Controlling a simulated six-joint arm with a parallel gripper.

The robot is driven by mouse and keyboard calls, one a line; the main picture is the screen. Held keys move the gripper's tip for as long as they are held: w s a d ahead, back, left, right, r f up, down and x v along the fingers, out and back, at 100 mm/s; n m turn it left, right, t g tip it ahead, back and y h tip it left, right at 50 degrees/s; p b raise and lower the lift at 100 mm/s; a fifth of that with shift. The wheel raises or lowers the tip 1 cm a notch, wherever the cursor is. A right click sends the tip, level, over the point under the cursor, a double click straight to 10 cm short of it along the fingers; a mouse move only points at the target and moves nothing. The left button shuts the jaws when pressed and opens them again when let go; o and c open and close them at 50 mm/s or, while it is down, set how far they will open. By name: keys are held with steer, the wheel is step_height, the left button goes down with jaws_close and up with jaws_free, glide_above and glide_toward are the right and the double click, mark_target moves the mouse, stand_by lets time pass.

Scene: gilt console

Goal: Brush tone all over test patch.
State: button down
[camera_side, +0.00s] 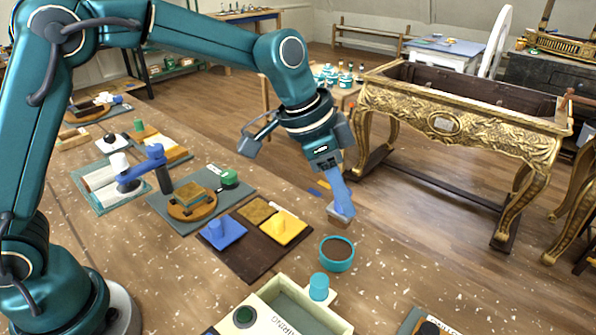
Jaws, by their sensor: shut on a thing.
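My gripper (331,168) is shut on a blue-handled brush (341,198), which hangs down at a slight tilt. Its pale, broad end points down near the far side of a round teal pot (322,257) of brown tone (337,248). The brush end looks apart from the pot; its exact height above the bench is unclear. A gold-brown square (257,210), which looks like the test patch, lies on a dark brown board (240,262) left of the brush. Nothing touches the square.
A cream tray (262,300) with a teal-capped jar (319,287) is at the front. A grey mat (168,208) holds a round wooden piece (192,208).

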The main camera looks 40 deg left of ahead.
steer(key=shift+s+a+f, duration=0.15)
steer(key=shift+s+a, duration=0.05)
steer(key=s+a+n+t+y, duration=0.1)
steer(key=s+a+n+y, duration=0.2)
steer(key=a+n, duration=0.5)
steer(key=shift+s+a+n, duration=0.3)
steer(key=shift+s+a, duration=0.1)
steer(key=shift+a, duration=5.35)
steer(key=shift+f, duration=0.1)
